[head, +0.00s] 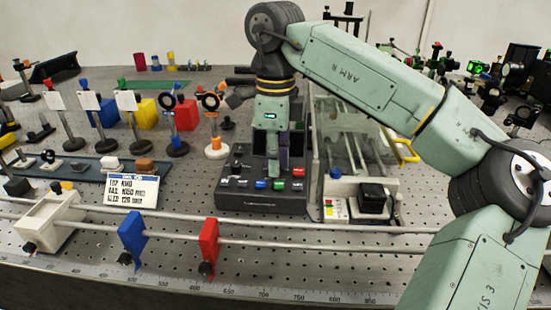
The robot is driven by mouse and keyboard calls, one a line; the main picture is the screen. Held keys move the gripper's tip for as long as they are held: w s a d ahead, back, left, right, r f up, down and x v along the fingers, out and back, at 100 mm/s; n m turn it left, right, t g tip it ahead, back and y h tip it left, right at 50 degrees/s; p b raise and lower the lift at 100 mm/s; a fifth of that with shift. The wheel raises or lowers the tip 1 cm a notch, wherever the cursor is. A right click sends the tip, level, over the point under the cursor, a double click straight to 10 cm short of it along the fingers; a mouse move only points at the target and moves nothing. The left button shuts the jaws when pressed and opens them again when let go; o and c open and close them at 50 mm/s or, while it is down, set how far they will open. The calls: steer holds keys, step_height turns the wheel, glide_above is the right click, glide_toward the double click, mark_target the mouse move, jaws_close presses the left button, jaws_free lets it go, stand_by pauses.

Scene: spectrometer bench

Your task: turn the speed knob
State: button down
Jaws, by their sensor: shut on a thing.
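The dark control box (232,200) sits on the perforated bench near the middle of the head view. Coloured buttons in red, green, blue and white line its top. My gripper (273,168) points straight down over the box, with its fingers reaching the top panel. It is shut on the speed knob, which the fingers hide. I cannot make out the knob's marks or how far it is turned.
A clear-covered instrument (345,130) stands close on the right of the box. Post-mounted optics (215,145) stand to the left. A rail (330,228) with red (208,245) and blue (132,238) carriers runs in front. A label card (130,190) stands front left.

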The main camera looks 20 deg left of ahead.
steer(key=shift+r+n, duration=0.1)
steer(key=shift+n, duration=0.2)
steer(key=n+p, duration=0.2)
steer(key=shift+n, duration=0.3)
steer(key=shift+n+p, duration=0.6)
steer(key=shift+n, duration=1.7)
steer(key=shift+w, duration=0.1)
steer(key=c, duration=1.8)
jaws_free()
